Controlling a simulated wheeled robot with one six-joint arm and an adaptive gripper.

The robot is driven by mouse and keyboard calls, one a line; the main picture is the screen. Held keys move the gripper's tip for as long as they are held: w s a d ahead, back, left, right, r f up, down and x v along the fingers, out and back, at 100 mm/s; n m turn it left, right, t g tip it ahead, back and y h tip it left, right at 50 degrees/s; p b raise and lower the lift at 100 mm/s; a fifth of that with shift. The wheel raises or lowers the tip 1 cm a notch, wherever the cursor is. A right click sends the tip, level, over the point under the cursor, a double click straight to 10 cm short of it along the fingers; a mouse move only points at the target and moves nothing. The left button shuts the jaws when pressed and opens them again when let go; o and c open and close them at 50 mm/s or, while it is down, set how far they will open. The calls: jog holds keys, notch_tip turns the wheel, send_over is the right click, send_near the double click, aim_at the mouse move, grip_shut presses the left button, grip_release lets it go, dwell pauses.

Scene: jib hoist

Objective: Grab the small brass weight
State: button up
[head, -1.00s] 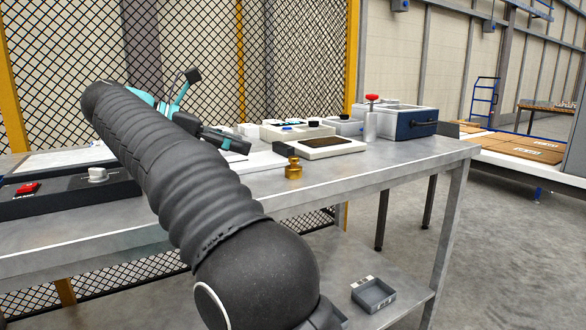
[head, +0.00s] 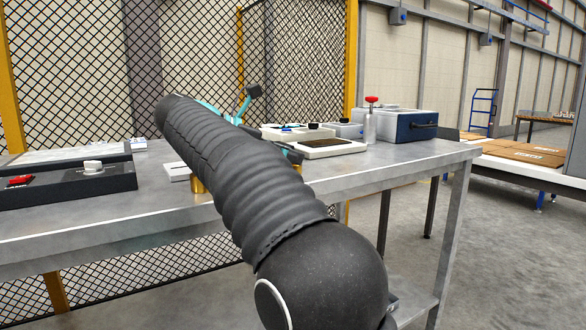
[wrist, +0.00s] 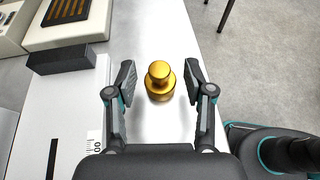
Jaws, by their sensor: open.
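A brass weight (wrist: 160,88) with a round knob on top stands upright on the bench in the wrist view. My gripper (wrist: 160,75) is open, one finger on each side of the weight, with a visible gap at both sides. In the head view, a sliver of brass (head: 298,168) shows just right of my arm, which hides most of it and my gripper. Another brass piece (head: 198,186) shows left of my arm, partly covered; I cannot tell its full size.
A dark block (wrist: 60,60) and a pale tray with a dark inset (wrist: 38,35) lie left of the weight. A blue case (head: 415,126) and a red-topped cylinder (head: 370,123) stand farther back on the metal bench (head: 385,170). A black control box (head: 60,188) is at left.

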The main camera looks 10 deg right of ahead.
jog(key=shift+x, duration=0.9)
grip_shut()
